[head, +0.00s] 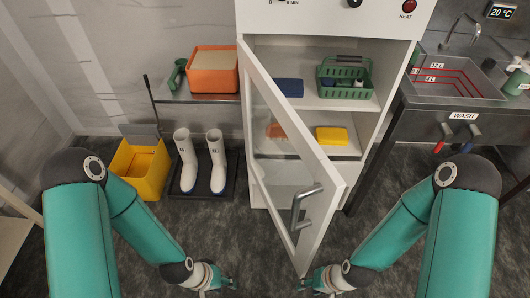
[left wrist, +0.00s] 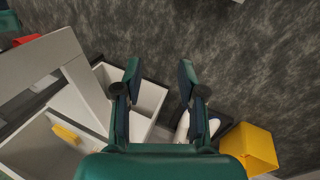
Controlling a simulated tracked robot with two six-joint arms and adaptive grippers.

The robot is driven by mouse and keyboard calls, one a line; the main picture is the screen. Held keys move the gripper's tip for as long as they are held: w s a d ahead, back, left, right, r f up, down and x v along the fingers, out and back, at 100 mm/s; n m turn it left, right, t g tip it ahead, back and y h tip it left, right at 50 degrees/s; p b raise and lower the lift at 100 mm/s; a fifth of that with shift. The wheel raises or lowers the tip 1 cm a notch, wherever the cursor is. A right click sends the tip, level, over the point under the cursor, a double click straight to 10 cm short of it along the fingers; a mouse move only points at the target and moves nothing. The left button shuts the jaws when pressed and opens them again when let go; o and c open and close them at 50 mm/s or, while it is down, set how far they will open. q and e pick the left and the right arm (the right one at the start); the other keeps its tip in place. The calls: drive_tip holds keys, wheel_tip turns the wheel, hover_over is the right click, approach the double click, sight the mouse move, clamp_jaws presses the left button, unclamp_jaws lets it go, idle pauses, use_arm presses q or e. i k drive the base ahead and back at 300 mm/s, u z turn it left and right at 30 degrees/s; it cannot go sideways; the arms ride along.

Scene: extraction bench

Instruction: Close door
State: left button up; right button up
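The white cabinet (head: 395,75) has a white-framed glass door (head: 325,168) that stands wide open. The door is hinged at the cabinet's left side and swings out toward me. A grey bar handle (head: 300,207) is near its free edge, on the face turned left. My left gripper (head: 228,284) is low in the head view, left of the door and apart from the handle. The left wrist view shows its two fingers (left wrist: 160,78) spread with nothing between them. My right gripper (head: 308,284) is by the door's lower free corner; its fingers are too small to judge, and contact is unclear.
Inside the cabinet are a green basket (head: 345,80), a blue item (head: 289,87) and a yellow item (head: 332,136). White boots (head: 217,160) on a dark tray and a yellow bucket (head: 143,168) stand left. A sink (head: 455,85) is right.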

sight(329, 187)
drive_tip(key=z, duration=0.4)
drive_tip(key=k, duration=1.3)
drive_tip(key=u, duration=0.35)
drive_tip(key=i, duration=1)
drive_tip(key=z, duration=0.05)
